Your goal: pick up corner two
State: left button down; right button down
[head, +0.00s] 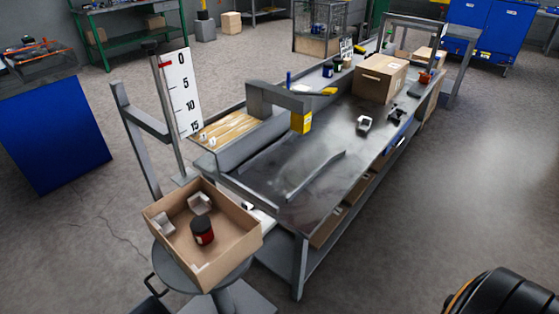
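A few pale corner-shaped pieces lie in an open cardboard box (240,232) at the lower left. One white corner piece (200,203) is near its back side, and a greyer one (166,222) is at its left side. A pale patch at the box's near corner may be another. I cannot tell which is corner two; no numbers are readable on them. A dark red jar (203,232) stands among them. Neither gripper is clearly in view. A black rounded part with an orange edge at the bottom right appears to be mine.
The box rests on a round grey stool (226,276). A numbered scale board (182,92) stands behind it. A metal workbench (300,205) to the right bears a closed carton (379,78), a long metal strip (316,176) and small metal parts (364,124). Floor at right is clear.

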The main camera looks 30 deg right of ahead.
aim_at(363, 123)
jog(key=z, duration=1.6)
jog(key=u, duration=1.3)
jog(key=i+l, duration=0.15)
jog(key=l, duration=0.2)
jog(key=i+l, duration=0.2)
jog(key=l, duration=0.15)
jog(key=u, duration=0.05)
